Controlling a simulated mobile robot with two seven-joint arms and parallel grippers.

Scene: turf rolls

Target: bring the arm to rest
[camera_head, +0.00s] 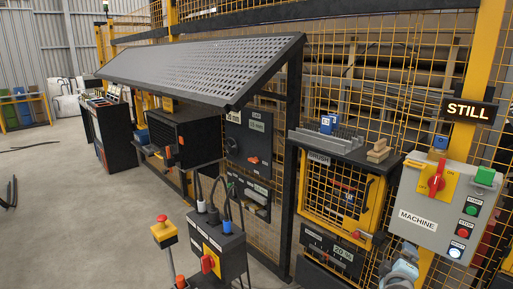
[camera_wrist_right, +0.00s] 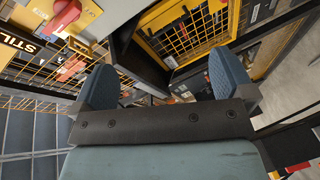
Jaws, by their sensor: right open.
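My right gripper (camera_wrist_right: 161,80) is open and empty. Its two blue pads stand wide apart in the right wrist view, with nothing between them but the background. In the head view, part of my right arm and gripper (camera_head: 402,271) shows at the bottom right, below the grey MACHINE box (camera_head: 415,222). It looks apart from the box, though the gap is hard to judge. The box has a red rotary switch (camera_head: 437,182) on a yellow plate, which also shows in the right wrist view (camera_wrist_right: 66,15). My left gripper is not in view.
A black-framed yellow mesh cabinet (camera_head: 338,192) stands left of the box, with wooden blocks (camera_head: 378,151) on top. A post with plugged cables (camera_head: 218,240) stands front centre. A STILL sign (camera_head: 469,111) hangs above the box. The floor (camera_head: 70,220) at left is mostly clear.

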